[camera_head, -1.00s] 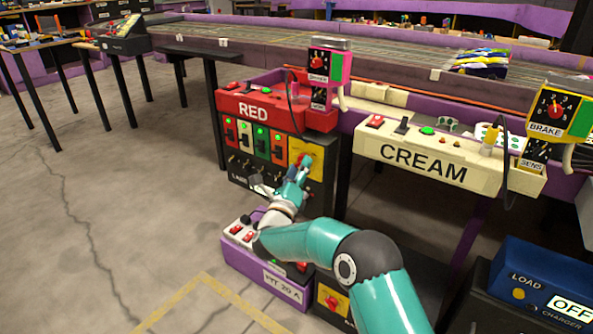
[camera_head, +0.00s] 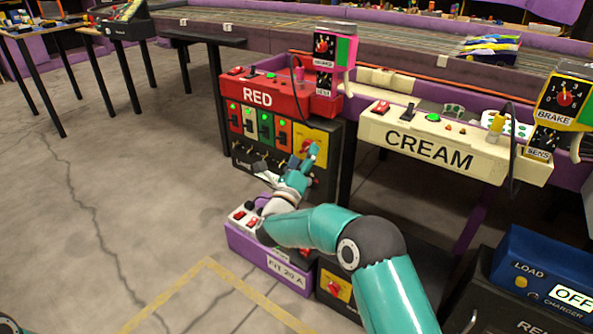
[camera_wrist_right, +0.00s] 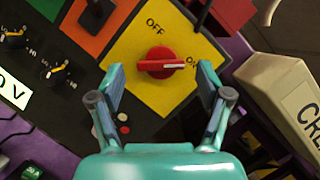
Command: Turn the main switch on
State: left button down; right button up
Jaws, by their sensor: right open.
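The main switch is a red rotary knob (camera_wrist_right: 154,63) with a white pointer line, on a yellow plate (camera_wrist_right: 135,47) marked OFF and ON. In the right wrist view the pointer is toward the ON mark. In the head view the knob (camera_head: 306,146) sits at the right of the black panel under the RED box, partly behind my gripper. My right gripper (camera_wrist_right: 161,78) is open, one finger on each side of the knob. I cannot tell whether either finger touches it. My left gripper is not in view.
The cream control box (camera_head: 440,145) juts out right of the switch. A purple PIT 20 A box (camera_head: 250,249) stands on the floor below. Another red knob on yellow (camera_head: 334,288) is beside it. A blue charger (camera_head: 540,262) is at right. The floor at left is clear.

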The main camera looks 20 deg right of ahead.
jog(key=v, duration=1.1)
jog(key=shift+s+a+f, duration=0.15)
jog(key=shift+s+f, duration=0.05)
jog(key=shift+s, duration=0.05)
